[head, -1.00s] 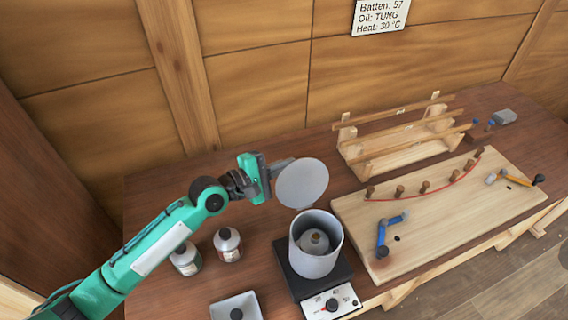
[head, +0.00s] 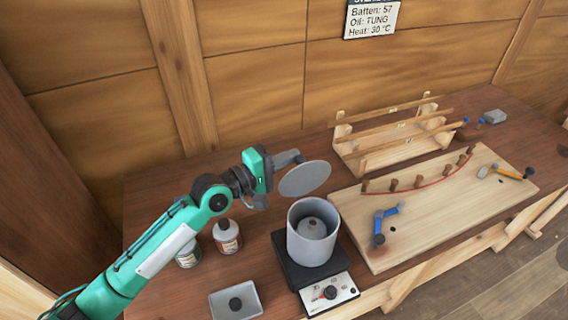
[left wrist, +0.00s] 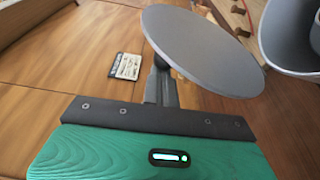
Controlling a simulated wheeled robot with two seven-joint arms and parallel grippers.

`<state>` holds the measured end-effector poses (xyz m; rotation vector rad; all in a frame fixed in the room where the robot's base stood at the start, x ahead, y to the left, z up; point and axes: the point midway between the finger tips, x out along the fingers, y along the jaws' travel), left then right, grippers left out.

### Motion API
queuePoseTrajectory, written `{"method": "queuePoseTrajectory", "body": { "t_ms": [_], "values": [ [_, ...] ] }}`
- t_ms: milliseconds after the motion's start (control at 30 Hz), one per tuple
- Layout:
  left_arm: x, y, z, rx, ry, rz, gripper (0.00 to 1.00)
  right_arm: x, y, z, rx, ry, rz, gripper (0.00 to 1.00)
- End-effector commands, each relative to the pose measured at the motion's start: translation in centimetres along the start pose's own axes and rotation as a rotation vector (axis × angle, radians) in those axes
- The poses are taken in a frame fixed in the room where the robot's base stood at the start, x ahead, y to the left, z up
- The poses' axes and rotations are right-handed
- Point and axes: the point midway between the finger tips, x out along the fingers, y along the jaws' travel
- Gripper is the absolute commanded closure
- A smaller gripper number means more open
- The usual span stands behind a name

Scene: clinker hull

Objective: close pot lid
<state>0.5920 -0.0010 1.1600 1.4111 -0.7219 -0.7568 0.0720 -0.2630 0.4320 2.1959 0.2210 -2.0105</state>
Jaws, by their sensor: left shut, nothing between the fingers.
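The grey pot (head: 296,247) stands open on a dark hot plate (head: 285,262), and a knobbed metal thing shows inside it. Its round grey lid (head: 306,179) is raised above the pot's far rim, tilted part-way over. My left gripper (head: 298,158) is shut and empty, with its fingers at the lid's far side. In the left wrist view the lid (left wrist: 205,50) lies just past the fingers (left wrist: 161,85) and hides their tips. I cannot tell whether they touch it. The pot's rim (left wrist: 285,62) shows at the upper right. My right gripper is not in view.
A wooden board (head: 440,215) with pegs, a red strip and tools lies to the right. A wooden rack (head: 372,158) stands behind it.

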Motion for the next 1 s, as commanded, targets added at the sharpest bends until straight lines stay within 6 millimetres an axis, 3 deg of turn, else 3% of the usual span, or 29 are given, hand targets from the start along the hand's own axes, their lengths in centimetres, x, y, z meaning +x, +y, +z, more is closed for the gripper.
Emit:
{"method": "queuePoseTrajectory", "body": {
  "t_ms": [400, 1000],
  "values": [
    [-1.0, 0.3, 4.2, 0.386, -0.001, 0.09, 1.0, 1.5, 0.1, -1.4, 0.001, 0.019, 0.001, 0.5],
    [-2.3, -2.0, 9.8, 0.943, -0.001, 0.217, 1.0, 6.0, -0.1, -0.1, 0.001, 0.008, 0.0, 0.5]
  ]
}}
